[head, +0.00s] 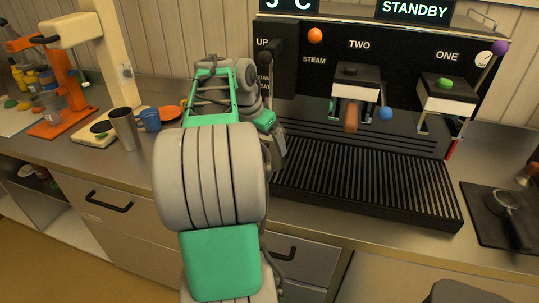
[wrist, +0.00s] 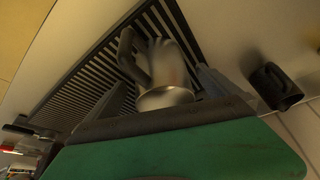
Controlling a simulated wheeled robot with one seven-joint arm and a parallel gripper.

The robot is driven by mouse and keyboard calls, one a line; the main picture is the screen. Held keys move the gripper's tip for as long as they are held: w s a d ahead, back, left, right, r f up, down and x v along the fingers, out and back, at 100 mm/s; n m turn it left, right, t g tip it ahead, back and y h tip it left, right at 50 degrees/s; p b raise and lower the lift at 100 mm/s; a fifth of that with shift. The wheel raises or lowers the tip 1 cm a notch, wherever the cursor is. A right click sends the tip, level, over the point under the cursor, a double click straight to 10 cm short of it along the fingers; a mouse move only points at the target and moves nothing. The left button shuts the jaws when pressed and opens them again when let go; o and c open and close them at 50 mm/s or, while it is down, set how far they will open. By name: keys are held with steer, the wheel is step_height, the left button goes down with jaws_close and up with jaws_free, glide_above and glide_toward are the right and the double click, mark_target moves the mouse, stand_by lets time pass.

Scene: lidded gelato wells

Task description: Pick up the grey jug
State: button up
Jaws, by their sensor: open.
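A grey metal jug (wrist: 172,65) with a dark handle (wrist: 130,57) shows in the wrist view, by the slatted drip tray (wrist: 85,85). My gripper (wrist: 165,82) is open in that view, with one finger on each side of the jug's near end. I cannot tell whether the fingers touch it. In the head view my arm covers the left end of the drip tray (head: 365,185), and the jug and fingertips are hidden behind it.
The coffee machine (head: 375,85) stands behind the tray. A steel cup (head: 125,130) and a blue cup (head: 150,120) stand left of my arm. A dark mug-like thing (wrist: 273,86) is right of my gripper. A portafilter (head: 508,208) lies on a dark mat at right.

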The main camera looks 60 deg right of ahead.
steer(key=shift+x, duration=1.1)
steer(key=c, duration=1.6)
steer(key=shift+o, duration=0.2)
steer(key=shift+r, duration=0.1)
